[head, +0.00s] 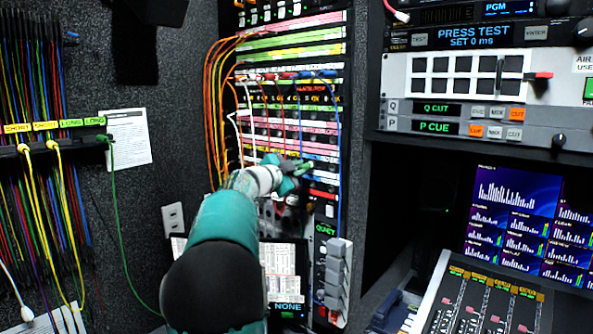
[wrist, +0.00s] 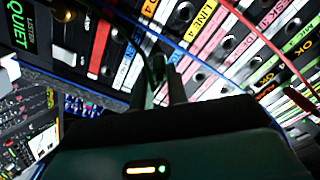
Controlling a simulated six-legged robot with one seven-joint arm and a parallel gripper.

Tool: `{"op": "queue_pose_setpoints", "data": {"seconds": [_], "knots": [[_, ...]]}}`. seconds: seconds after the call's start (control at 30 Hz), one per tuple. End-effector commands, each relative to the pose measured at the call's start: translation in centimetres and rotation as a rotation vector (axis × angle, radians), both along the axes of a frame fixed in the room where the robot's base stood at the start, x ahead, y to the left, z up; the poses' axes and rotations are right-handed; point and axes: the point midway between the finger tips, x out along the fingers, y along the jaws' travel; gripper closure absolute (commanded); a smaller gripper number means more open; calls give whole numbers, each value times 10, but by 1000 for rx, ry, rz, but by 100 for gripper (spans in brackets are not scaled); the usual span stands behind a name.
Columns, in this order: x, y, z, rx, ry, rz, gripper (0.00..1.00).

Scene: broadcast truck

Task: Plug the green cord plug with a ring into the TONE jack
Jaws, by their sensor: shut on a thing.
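My gripper (head: 299,168) is in front of the lower half of the patch bay (head: 290,135) in the head view. In the wrist view, my gripper (wrist: 163,82) is shut on a thin dark green plug (wrist: 158,66), held between the fingertips and close to the jack rows. A dark cord seems to run up and left from it. The plug's tip, and any ring on it, cannot be made out. Jack strips with coloured labels fill the wrist view's background, tilted. The TONE label cannot be read in either view, so I cannot tell which jack it is.
Orange, red, white and blue cords loop over the patch bay; a blue cord (head: 338,130) hangs at its right side. A green cord (head: 118,215) hangs from the cord rack (head: 60,140) at left. A QUIET panel (head: 325,231) and a screen (head: 287,262) sit below.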

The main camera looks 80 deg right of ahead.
Motion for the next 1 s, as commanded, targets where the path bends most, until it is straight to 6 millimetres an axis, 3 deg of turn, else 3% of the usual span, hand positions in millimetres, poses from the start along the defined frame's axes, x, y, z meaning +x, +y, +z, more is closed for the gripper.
{"op": "queue_pose_setpoints", "data": {"seconds": [0.03, 0.13, 0.57, 1.0], "knots": [[-1, 0, 1, -1, 1, -1, 79], [-1, 0, 0, -1, 0, -1, 59], [5, 9, 1, 0, 0, 1, 59], [49, 88, 1, -1, 0, 3, 59]]}}
